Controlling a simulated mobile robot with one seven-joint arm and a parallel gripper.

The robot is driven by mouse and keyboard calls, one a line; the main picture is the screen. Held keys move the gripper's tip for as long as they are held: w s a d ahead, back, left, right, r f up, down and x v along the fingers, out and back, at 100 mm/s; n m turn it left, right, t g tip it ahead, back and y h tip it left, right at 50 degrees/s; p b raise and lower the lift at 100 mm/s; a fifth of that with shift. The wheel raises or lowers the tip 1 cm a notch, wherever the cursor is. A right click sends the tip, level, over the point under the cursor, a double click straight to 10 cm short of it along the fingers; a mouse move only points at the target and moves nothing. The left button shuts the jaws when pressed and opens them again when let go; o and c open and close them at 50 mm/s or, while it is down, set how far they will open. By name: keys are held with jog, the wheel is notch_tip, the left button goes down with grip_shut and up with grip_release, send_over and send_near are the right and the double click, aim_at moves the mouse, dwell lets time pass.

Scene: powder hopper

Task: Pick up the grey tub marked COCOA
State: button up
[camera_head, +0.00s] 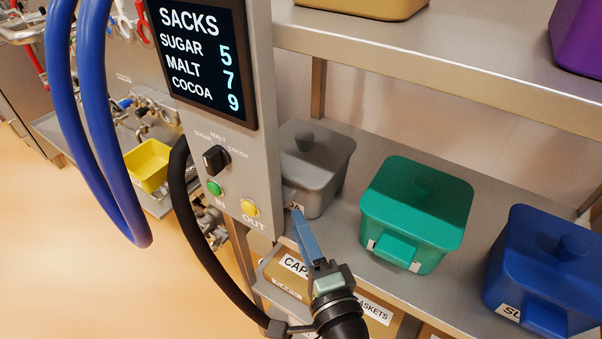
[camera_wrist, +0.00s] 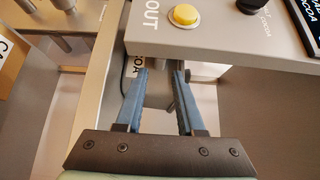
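The grey tub (camera_head: 325,180) stands on the middle shelf, just right of the control panel. Its lid has a round knob, and the panel hides its left side. The end of its label shows, reading "OA". My gripper (camera_head: 300,218) is in front of the tub's label side, blue fingers pointing at it. In the wrist view the two fingers of my gripper (camera_wrist: 161,75) are apart. Part of the grey tub (camera_wrist: 158,90) and its COCOA label show beyond and between them. I cannot tell whether the fingers touch it.
The control panel (camera_head: 262,120) stands close left of the tub, with a yellow OUT button (camera_head: 250,208). A green tub (camera_head: 415,210) and a blue tub (camera_head: 545,265) stand to the right. Labelled boxes (camera_head: 285,275) sit below. Blue hoses (camera_head: 95,110) hang at left.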

aim_at(287, 204)
jog(key=x, duration=0.4)
jog(key=p+x, duration=0.1)
jog(key=x, duration=0.1)
jog(key=shift+w+a, duration=0.15)
jog(key=shift+a, duration=0.15)
grip_shut()
dwell(1.2)
